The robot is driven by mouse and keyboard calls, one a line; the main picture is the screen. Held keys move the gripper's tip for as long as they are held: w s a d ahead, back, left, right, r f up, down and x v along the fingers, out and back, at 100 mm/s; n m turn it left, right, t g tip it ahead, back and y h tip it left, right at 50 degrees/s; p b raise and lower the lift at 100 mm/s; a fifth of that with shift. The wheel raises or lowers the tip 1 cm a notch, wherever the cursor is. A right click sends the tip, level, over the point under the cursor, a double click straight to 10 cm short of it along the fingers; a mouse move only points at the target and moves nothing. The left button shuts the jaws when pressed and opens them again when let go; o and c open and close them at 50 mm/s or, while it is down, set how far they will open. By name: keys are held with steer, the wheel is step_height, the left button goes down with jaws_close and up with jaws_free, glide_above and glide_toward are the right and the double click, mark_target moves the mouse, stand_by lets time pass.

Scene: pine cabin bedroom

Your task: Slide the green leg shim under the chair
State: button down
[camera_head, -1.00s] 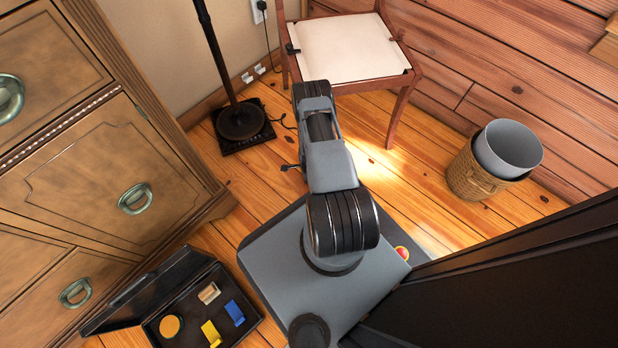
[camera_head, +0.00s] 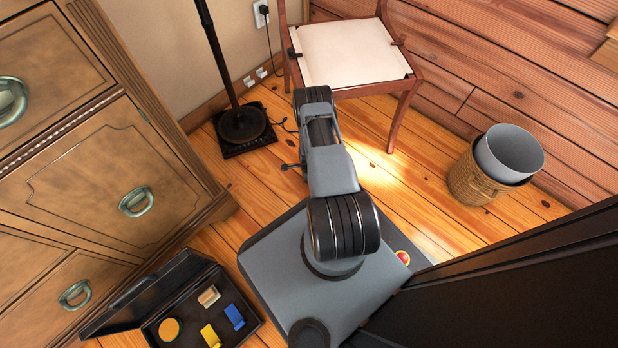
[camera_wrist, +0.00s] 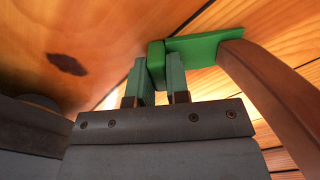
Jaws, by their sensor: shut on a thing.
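The green leg shim (camera_wrist: 200,46) is held at its thick end between my gripper's two fingertips (camera_wrist: 157,72) in the wrist view. Its flat, thin end points right and meets the foot of a brown wooden chair leg (camera_wrist: 265,85). I cannot tell how far it sits under the foot. In the head view the chair (camera_head: 350,55), with a pale seat, stands upright at the top centre. My arm reaches toward it, and my gripper and the shim are hidden there.
A black lamp base (camera_head: 241,124) stands left of the chair. A wicker basket (camera_head: 470,185) with a grey bin is on the right. A dresser (camera_head: 90,180) fills the left. An open black case (camera_head: 160,340) with coloured pieces lies at the bottom left.

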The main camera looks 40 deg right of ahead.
steer(key=shift+w+d, duration=0.2)
steer(key=shift+w, duration=0.2)
steer(key=c, duration=1)
jaws_free()
step_height(320, 180, up, 14)
steer(key=p, duration=0.6)
steer(key=shift+f+p, duration=0.1)
steer(key=shift+p, duration=0.25)
steer(key=shift+s, duration=0.1)
